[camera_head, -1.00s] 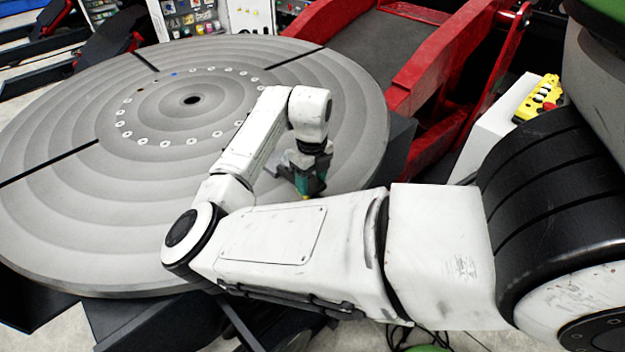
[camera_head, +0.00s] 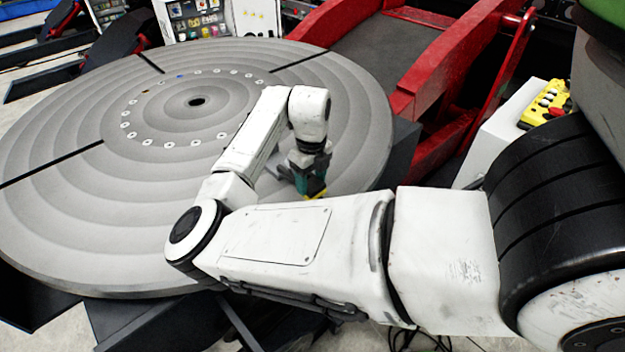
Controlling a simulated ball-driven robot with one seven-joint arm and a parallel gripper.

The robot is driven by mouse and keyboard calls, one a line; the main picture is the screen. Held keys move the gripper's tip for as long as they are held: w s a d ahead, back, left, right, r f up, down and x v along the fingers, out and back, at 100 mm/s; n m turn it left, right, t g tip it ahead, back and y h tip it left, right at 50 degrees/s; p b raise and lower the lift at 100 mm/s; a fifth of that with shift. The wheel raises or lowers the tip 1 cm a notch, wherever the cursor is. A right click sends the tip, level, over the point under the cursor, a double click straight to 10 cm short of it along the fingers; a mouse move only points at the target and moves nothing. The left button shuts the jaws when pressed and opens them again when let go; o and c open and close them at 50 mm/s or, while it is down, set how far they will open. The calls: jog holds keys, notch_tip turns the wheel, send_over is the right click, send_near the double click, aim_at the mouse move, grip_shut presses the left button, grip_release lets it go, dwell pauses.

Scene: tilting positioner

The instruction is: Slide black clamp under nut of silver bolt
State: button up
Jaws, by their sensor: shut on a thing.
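My gripper (camera_head: 312,188), with teal and yellow parts, is low over the near right part of the round grey table (camera_head: 60,225). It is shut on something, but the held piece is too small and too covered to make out. A dark grey shape shows just left of the gripper; I cannot tell whether it is part of the gripper or the black clamp. I cannot make out the silver bolt or its nut; my arm hides part of the table around the gripper.
The table has a ring of pale holes around a dark centre hole (camera_head: 196,101) and dark radial slots. A red machine frame (camera_head: 440,75) stands behind at the right. A yellow control box (camera_head: 546,103) lies on a white ledge. The table's left side is bare.

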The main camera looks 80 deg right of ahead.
aim_at(310, 181)
jog(key=shift+w+d, duration=0.15)
jog(key=shift+w, duration=0.1)
dwell(0.5)
jog(key=shift+f, duration=0.15)
dwell(0.4)
jog(key=o, duration=1.8)
jog(key=shift+o, duration=0.2)
jog(key=shift+r+p, duration=2.45)
jog(key=shift+r, duration=1.1)
